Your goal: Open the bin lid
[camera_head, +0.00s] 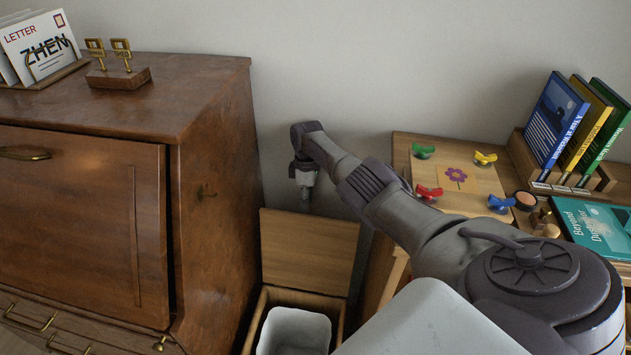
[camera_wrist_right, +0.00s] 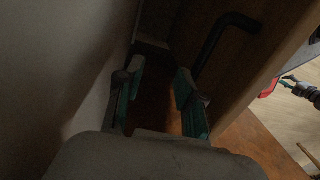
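The wooden bin (camera_head: 254,329) stands on the floor between the cabinet and the low table, with a white liner (camera_head: 296,332) inside. Its lid (camera_head: 308,250) stands raised, near upright, at the back of the bin, so the opening shows. My right gripper (camera_head: 305,200) points down behind the lid's top edge, close to the wall. In the right wrist view its two fingers (camera_wrist_right: 158,98) are apart with nothing between them. A small dark shape with teal at that view's right edge (camera_wrist_right: 298,88) may be my left gripper; its fingers are too small to read.
A brown cabinet (camera_head: 215,160) with letters (camera_head: 40,45) on top stands left of the bin. The low table (camera_head: 402,150) at right holds a board with coloured pieces (camera_head: 455,175) and books (camera_head: 580,130). My right arm passes over its near left part.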

